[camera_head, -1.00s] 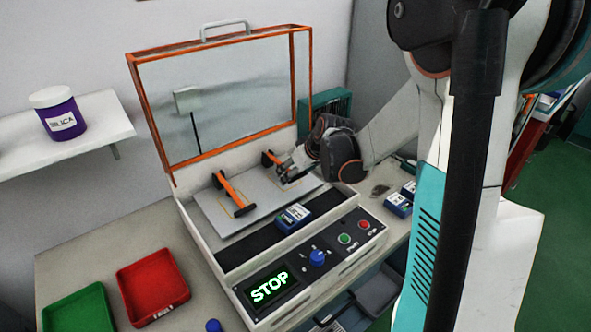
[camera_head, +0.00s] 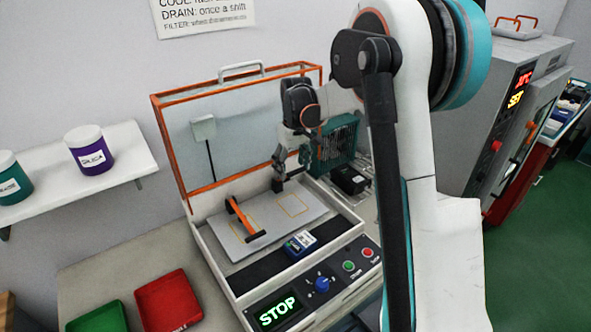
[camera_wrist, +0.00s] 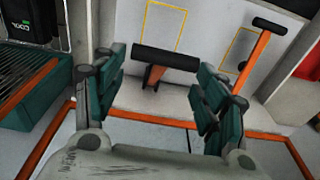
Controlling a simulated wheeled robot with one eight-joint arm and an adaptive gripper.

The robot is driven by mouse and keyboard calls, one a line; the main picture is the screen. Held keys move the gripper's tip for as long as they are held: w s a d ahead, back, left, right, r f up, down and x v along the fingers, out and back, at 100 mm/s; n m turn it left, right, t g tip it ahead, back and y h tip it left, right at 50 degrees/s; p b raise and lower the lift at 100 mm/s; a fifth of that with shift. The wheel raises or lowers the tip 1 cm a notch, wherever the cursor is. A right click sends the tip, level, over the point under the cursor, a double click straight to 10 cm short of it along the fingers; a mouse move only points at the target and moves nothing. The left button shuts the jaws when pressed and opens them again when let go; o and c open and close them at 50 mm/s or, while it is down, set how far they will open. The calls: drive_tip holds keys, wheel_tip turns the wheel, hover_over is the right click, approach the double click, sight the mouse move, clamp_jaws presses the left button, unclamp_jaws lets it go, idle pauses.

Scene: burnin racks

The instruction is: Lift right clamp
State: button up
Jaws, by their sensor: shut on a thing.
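The right clamp shows in the head view as a dark piece (camera_head: 278,186) at the plate's far edge, with its upper part hidden by my gripper (camera_head: 283,160). In the wrist view, its black crossbar (camera_wrist: 167,58) lies between the fingers of my gripper (camera_wrist: 158,72), and its short-looking orange arm (camera_wrist: 153,77) runs down behind. The clamp appears swung up, with my gripper shut on it. The left clamp (camera_head: 241,219), an orange arm with black ends, lies down on the plate; it also shows in the wrist view (camera_wrist: 250,62).
The plate (camera_head: 275,232) carries orange outlines, the right one bare. The orange-framed lid (camera_head: 187,160) stands open behind. A blue-white device (camera_head: 300,243) lies on the dark strip before the plate. The panel display (camera_head: 278,313) reads STOP. Red (camera_head: 168,303) and green trays stand at left.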

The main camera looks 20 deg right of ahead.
drive_tip(key=shift+w+a+r, duration=0.1)
drive_tip(key=shift+w+r, duration=0.15)
drive_tip(key=shift+w, duration=0.1)
drive_tip(key=shift+c, duration=0.2)
drive_tip(key=o, duration=1.5)
drive_tip(key=shift+w+f, duration=0.1)
drive_tip(key=shift+o, duration=0.2)
wheel_tip(320, 180, up, 12)
drive_tip(key=s, duration=0.1)
drive_tip(key=shift+s, duration=0.1)
